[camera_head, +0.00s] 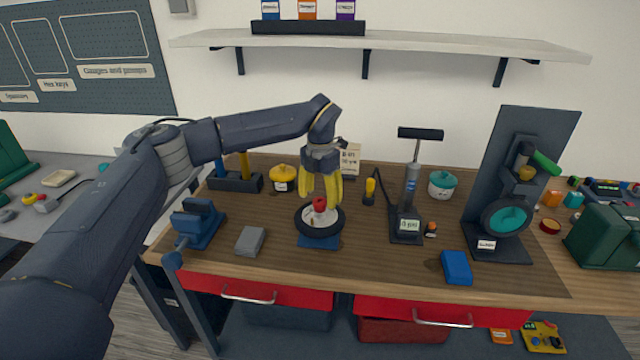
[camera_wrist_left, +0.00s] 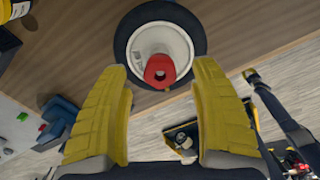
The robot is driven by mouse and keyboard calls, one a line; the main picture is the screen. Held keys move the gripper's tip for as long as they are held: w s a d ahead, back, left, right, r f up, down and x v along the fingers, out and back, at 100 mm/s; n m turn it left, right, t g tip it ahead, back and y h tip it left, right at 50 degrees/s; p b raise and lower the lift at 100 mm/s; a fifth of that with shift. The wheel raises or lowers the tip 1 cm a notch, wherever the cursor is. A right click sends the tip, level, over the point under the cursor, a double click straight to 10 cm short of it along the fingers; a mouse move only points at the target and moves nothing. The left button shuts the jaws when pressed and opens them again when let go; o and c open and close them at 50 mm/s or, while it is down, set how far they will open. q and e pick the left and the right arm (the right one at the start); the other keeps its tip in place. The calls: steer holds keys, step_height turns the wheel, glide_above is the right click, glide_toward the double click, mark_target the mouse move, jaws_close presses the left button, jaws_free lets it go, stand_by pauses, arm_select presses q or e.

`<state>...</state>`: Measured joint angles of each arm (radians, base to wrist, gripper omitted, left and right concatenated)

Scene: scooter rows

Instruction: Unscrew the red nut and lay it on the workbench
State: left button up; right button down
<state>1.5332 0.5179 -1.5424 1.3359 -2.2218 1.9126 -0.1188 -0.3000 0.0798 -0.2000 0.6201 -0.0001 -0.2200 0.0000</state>
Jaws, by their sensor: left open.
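The red nut (camera_head: 319,204) sits on top of the hub of a small black-tyred wheel (camera_head: 301,222), which lies flat on a blue stand (camera_head: 319,243) on the workbench (camera_head: 285,262). In the left wrist view the red nut (camera_wrist_left: 160,71) shows its open hole, over the white hub (camera_wrist_left: 147,42). My left gripper (camera_head: 321,200) has yellow fingers pointing down around and above the nut. In the left wrist view my left gripper (camera_wrist_left: 163,85) is open, with its fingertips apart and the nut just beyond them. My right gripper is in neither view.
A blue vise (camera_head: 197,222) and grey block (camera_head: 250,241) stand left of the wheel. A floor pump (camera_head: 409,205) and blue box (camera_head: 456,267) are to the right. A yellow pot (camera_head: 284,178) stands behind. Bare wood lies in front, between block and box.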

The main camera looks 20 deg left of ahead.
arm_select(q)
steer(key=shift+f, duration=1.1)
jaws_close()
